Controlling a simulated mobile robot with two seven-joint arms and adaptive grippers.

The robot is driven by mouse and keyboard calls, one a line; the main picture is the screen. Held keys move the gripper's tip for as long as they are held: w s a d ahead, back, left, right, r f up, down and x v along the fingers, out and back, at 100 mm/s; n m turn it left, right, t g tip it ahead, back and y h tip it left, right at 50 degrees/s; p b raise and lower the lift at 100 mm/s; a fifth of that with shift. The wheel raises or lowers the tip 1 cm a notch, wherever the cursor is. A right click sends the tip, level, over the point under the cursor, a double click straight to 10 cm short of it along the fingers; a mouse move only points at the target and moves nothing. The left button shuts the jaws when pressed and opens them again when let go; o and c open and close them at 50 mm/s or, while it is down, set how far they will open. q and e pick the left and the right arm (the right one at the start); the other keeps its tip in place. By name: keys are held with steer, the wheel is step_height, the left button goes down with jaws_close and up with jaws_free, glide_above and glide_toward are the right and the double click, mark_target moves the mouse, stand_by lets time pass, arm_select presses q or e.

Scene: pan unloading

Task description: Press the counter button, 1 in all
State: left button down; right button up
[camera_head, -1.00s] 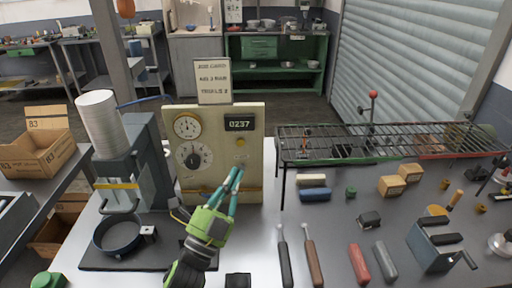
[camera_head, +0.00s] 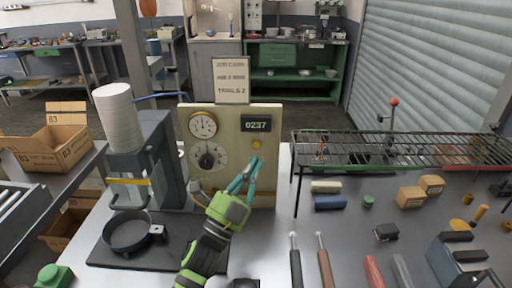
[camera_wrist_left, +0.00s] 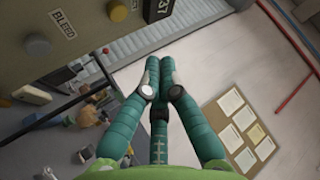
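The counter panel (camera_head: 268,180) is a cream upright board with two dials and a display (camera_head: 256,124) reading 0237. The yellow counter button (camera_head: 256,144) sits below the display. My left gripper (camera_head: 254,163) is in front of the panel, its teal fingertips just below the button in the picture. I cannot tell how far they stand from the panel. In the left wrist view the fingertips (camera_wrist_left: 159,62) are together with nothing between them. The button (camera_wrist_left: 118,10) shows at the top edge there, apart from the fingers, with a BLEED label near it. My right gripper is not in view.
A sign (camera_head: 231,80) stands atop the panel. A press with a stack of white discs (camera_head: 118,118) and a dark pan (camera_head: 127,232) stand at left. A wire rack (camera_head: 400,150) is at right, with tools and blocks on the table (camera_head: 340,235).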

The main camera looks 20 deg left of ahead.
mark_target(256, 144)
arm_select(q)
steer(key=shift+w+a+b, duration=0.2)
steer(key=shift+w, duration=0.5)
steer(key=shift+w+a+b, duration=0.15)
steer(key=shift+w+a, duration=0.05)
steer(key=shift+w, duration=0.55)
steer(key=shift+w+a+b, duration=0.2)
steer(key=shift+w, duration=0.5)
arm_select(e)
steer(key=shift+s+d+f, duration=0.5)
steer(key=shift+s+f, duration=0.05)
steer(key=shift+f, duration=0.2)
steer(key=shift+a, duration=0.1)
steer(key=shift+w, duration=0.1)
arm_select(q)
steer(key=shift+w+a, duration=0.1)
steer(key=shift+w, duration=0.35)
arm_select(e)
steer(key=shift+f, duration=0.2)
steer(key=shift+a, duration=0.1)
